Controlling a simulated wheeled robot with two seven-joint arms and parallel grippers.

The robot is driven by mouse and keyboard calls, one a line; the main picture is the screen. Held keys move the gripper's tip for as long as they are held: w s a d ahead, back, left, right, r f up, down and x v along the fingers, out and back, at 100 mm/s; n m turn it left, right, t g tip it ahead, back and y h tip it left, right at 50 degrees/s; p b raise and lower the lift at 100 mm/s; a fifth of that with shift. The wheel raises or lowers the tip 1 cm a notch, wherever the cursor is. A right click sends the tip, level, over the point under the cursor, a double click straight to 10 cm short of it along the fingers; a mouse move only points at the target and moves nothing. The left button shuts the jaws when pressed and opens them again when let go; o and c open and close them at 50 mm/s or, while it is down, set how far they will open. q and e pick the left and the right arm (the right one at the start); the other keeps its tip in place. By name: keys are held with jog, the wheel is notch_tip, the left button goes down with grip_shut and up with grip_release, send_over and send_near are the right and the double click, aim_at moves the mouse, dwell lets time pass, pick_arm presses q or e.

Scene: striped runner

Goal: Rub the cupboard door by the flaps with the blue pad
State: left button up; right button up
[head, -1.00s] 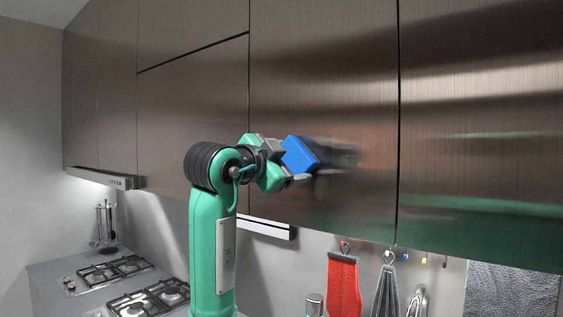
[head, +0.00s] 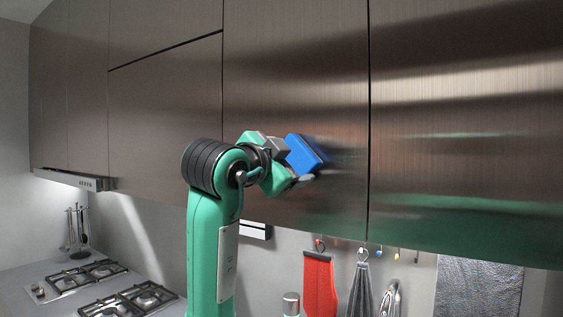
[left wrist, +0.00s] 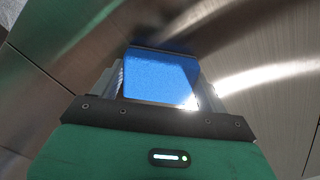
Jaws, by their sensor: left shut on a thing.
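My left gripper (head: 290,165) is shut on the blue pad (head: 306,154), which is tilted in its jaws. In the left wrist view the blue pad (left wrist: 160,77) sits between the two fingers, with the brushed metal door behind it. The cupboard door (head: 295,80) is a dark brown brushed panel next to the stacked flaps (head: 165,110) on its left. The pad is close in front of this door's lower part; I cannot tell whether it touches. My right gripper is not in view.
Another cupboard door (head: 465,110) is to the right, past a dark seam. A gas hob (head: 85,275) is at lower left. A range hood edge (head: 70,180) sticks out under the cupboards.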

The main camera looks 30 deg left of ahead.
aim_at(309, 161)
pick_arm(q)
jog(key=shift+s+d+b, duration=0.1)
jog(key=shift+d+b, duration=0.25)
jog(key=shift+d, duration=1.6)
jog(key=shift+s+f, duration=0.1)
jog(key=shift+s, duration=0.5)
jog(key=shift+s+a+b, duration=0.15)
jog(key=shift+s+b, duration=0.25)
jog(key=shift+s, duration=0.8)
jog(key=shift+s+a+b, duration=0.15)
jog(key=shift+s+b, duration=0.2)
jog(key=shift+s, duration=0.8)
jog(key=shift+s, duration=0.1)
jog(key=s, duration=0.3)
jog(key=shift+a+b, duration=0.1)
jog(key=shift+b, duration=0.2)
jog(key=shift+w, duration=0.15)
